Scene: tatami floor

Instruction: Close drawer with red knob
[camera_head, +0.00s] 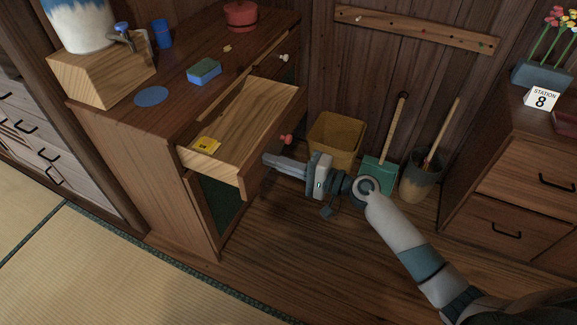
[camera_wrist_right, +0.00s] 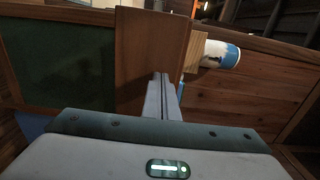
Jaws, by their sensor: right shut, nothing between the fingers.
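The drawer (camera_head: 262,120) is pulled out of the brown wooden cabinet (camera_head: 120,150). Its red knob (camera_head: 286,139) is on the front panel, facing right. A yellow item (camera_head: 207,145) lies inside the drawer at the near end. My right gripper (camera_head: 268,158) is shut and empty, with its fingertips close to the drawer front, below and left of the knob. In the right wrist view the shut fingers (camera_wrist_right: 162,85) point at a brown wooden panel (camera_wrist_right: 150,45); I cannot tell whether they touch it. The knob does not show there. My left gripper is not in view.
A yellow bin (camera_head: 336,135), a green dustpan (camera_head: 378,174) and a grey bucket (camera_head: 420,178) stand along the back wall. A sponge (camera_head: 204,71), a blue disc (camera_head: 151,96) and a red pot (camera_head: 240,15) sit on the cabinet top. The floor in front is clear.

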